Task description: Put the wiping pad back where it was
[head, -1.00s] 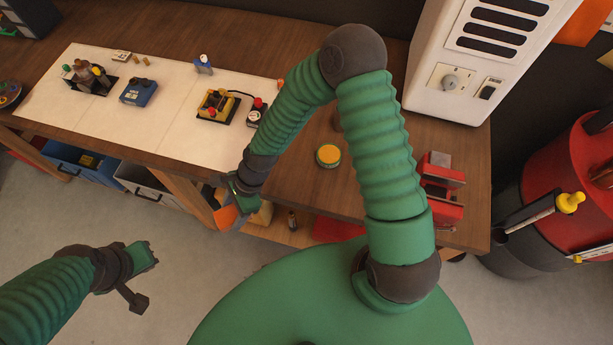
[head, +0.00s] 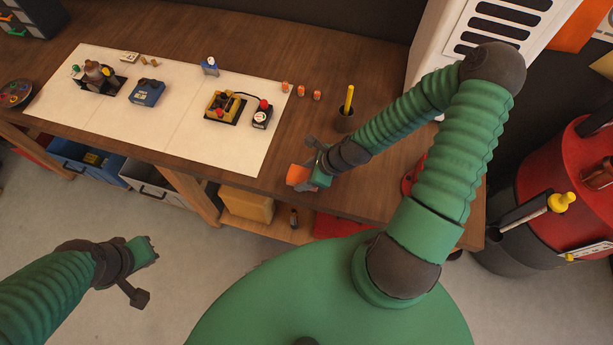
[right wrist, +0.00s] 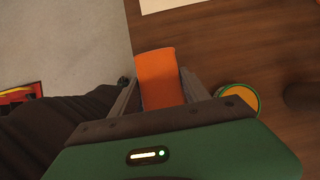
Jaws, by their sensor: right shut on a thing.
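The wiping pad is an orange piece (head: 298,175) held between the fingers of my right gripper (head: 309,178), by the front edge of the wooden bench. In the right wrist view the pad (right wrist: 158,78) sticks out forward between the two fingers (right wrist: 158,95), over the bench close to its edge. My right gripper is shut on it. My left gripper (head: 148,250) hangs over the floor at the left, away from the bench; its finger opening is too small to judge.
A round yellow-topped tin (right wrist: 240,97) stands beside the right gripper. A dark cup with a yellow stick (head: 345,118) and several small orange-topped pieces stand behind. A white mat (head: 245,150) carries small devices. A red object (head: 411,178) is partly behind my arm.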

